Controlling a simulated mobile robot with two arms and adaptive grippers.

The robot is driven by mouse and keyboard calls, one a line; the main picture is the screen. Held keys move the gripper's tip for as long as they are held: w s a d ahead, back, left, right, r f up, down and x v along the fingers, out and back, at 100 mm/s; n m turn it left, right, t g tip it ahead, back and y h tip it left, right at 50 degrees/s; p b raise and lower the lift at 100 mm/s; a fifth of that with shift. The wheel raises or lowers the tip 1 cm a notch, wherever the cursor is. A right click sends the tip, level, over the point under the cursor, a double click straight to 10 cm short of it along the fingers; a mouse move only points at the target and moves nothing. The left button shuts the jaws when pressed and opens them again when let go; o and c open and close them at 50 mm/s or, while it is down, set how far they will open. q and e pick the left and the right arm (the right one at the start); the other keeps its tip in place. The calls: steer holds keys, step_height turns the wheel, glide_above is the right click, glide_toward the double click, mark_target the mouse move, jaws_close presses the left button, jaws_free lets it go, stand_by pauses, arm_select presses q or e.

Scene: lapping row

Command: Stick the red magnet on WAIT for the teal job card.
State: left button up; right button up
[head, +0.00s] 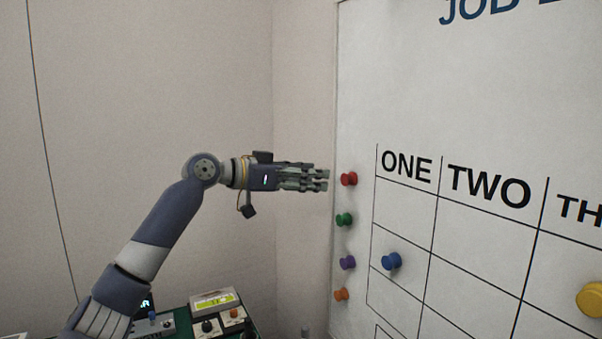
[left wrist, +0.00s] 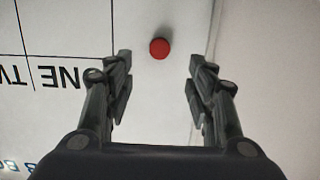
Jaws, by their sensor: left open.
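The red magnet (head: 349,179) is on the white board (head: 450,90), left of the ONE column, at the top of a column of magnets. My left gripper (head: 325,179) points at the board just left of the red magnet. In the left wrist view the red magnet (left wrist: 160,48) lies ahead, between the lines of the two open fingers (left wrist: 158,75), and nothing is between the fingertips. The gap between gripper and magnet looks small. The WAIT label and the teal job card are not in view. My right gripper is not in view.
Below the red magnet are a green (head: 344,219), a purple (head: 347,262) and an orange magnet (head: 341,294). A blue magnet (head: 391,261) is in the ONE column and a yellow one (head: 591,299) sits far right. A device with a display (head: 213,303) stands below my left arm.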

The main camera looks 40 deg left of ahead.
mark_target(344, 178)
arm_select(q)
steer(key=p+x, duration=0.3)
steer(key=x, duration=0.4)
steer(key=shift+w+d+r, duration=0.1)
steer(key=shift+w+r, duration=0.05)
steer(key=shift+w+d+f, duration=0.25)
steer(key=shift+w+f, duration=0.05)
steer(key=shift+w, duration=0.3)
steer(key=c, duration=1.1)
steer(key=shift+s+a+f, duration=0.1)
steer(key=shift+s+a, duration=0.05)
steer(key=shift+s, duration=0.1)
steer(key=shift+b+v, duration=0.85)
steer(key=shift+v, duration=0.4)
steer(key=shift+s+f, duration=0.1)
